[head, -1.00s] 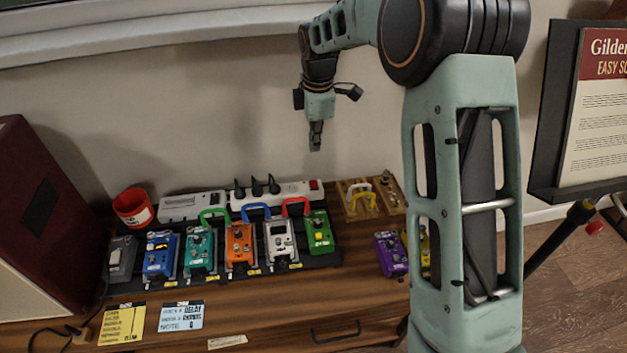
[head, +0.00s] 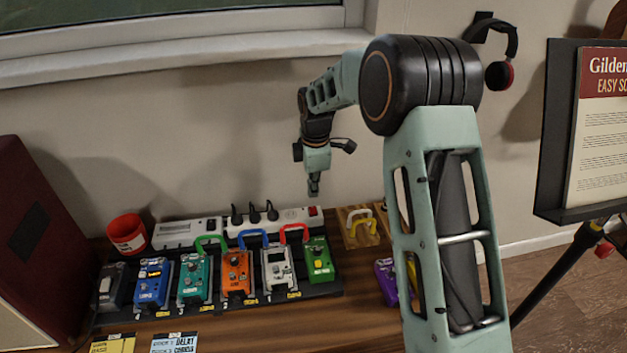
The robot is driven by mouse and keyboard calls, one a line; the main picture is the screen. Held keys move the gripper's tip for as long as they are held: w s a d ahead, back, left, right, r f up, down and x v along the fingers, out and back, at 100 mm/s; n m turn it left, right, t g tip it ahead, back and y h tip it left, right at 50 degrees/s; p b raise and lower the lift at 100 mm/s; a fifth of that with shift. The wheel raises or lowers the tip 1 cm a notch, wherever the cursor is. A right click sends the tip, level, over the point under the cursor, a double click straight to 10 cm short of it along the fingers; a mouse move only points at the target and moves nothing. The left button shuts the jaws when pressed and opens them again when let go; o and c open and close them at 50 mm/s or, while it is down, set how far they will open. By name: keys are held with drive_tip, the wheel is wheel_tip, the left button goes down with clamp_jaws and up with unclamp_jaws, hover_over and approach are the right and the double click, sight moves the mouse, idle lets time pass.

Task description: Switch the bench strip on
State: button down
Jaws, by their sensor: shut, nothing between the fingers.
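The bench strip (head: 290,217) is a long white power strip at the back of the bench, against the wall. Several black plugs stand in its left part. A small red switch (head: 313,211) sits at its right end; its on or off position is too small to tell. My gripper (head: 314,192) points down with its fingers shut and empty. In the head view it appears just above the red switch, with a small gap between fingertips and switch. I cannot tell the exact depth between them.
A row of coloured pedals (head: 236,276) with green, blue and red patch cables stands in front of the strip. A white box (head: 187,233) and a red cup (head: 127,234) are to the left. A wooden block with cable loops (head: 352,238) is to the right.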

sight(313, 211)
drive_tip(key=f, duration=0.3)
drive_tip(key=f+b, duration=0.1)
drive_tip(key=f, duration=0.1)
drive_tip(key=shift+w+a+f, duration=0.1)
drive_tip(key=shift+w, duration=0.3)
drive_tip(key=shift+w+f, duration=0.2)
drive_tip(key=shift+f, duration=0.15)
drive_tip(key=shift+s, duration=0.15)
drive_tip(key=shift+s, duration=0.65)
